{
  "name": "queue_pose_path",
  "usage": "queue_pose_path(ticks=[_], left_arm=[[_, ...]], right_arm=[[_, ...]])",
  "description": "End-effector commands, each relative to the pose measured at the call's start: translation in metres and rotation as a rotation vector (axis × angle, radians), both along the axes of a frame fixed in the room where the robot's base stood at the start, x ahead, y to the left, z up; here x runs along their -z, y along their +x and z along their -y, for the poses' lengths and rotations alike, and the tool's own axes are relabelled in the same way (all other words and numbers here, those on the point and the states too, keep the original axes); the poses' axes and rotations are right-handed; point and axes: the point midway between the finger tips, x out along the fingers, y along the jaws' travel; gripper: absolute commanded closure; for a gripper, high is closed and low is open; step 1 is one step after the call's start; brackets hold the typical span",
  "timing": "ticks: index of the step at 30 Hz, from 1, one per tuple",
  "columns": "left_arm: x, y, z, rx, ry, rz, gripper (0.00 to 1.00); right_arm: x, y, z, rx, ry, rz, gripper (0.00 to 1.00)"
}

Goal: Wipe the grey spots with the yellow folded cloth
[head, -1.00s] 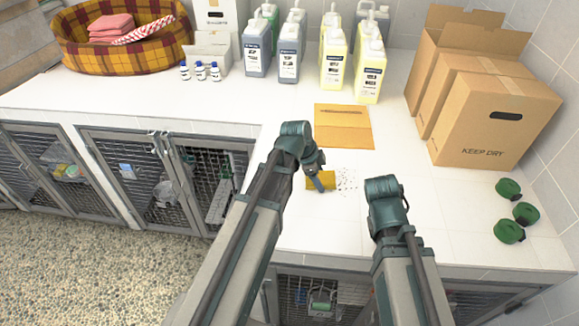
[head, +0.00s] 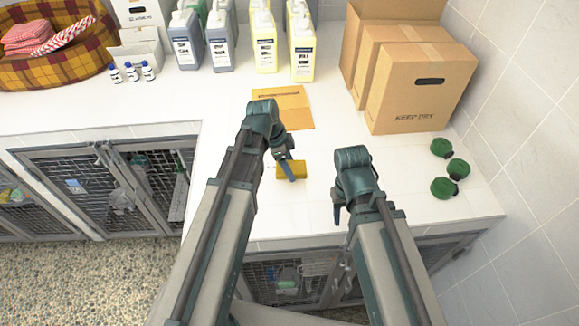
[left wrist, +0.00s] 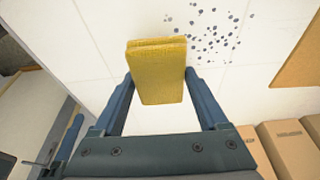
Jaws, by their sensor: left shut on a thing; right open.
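The yellow folded cloth (head: 291,170) is between the fingers of my left gripper (head: 288,168) over the white counter. In the left wrist view the cloth (left wrist: 158,70) is pinched between both fingers, with its far edge sticking out. The grey spots (left wrist: 210,32) lie on the white tiles in the left wrist view, just past the cloth to the upper right, and are not covered there. In the head view I cannot make out the spots; the cloth seems to hide them. My right gripper (head: 337,212) is open and empty above the counter's front part.
An orange-brown flat piece (head: 283,108) lies behind the cloth. Cardboard boxes (head: 420,90) and green round items (head: 450,168) stand at the right. Bottles (head: 265,40) and a plaid basket (head: 55,60) line the back. Wire-door kennels (head: 110,190) are below the counter.

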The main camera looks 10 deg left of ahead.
Motion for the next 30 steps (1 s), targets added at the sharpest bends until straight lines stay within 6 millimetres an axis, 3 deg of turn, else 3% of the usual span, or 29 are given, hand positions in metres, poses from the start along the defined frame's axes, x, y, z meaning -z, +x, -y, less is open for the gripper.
queue_pose_path(ticks=[8, 19, 30], left_arm=[[-0.002, 0.001, 0.000, 0.000, 0.000, 0.001, 1.00], [-0.032, 0.001, 0.000, 0.000, 0.000, 0.001, 1.00], [-0.031, 0.001, 0.000, 0.000, 0.000, 0.001, 1.00]], right_arm=[[-0.002, 0.001, 0.000, 0.000, 0.000, 0.001, 0.50], [-0.032, 0.001, 0.000, 0.000, -0.001, 0.001, 0.50], [-0.031, 0.001, 0.000, 0.000, -0.001, 0.001, 0.50]])
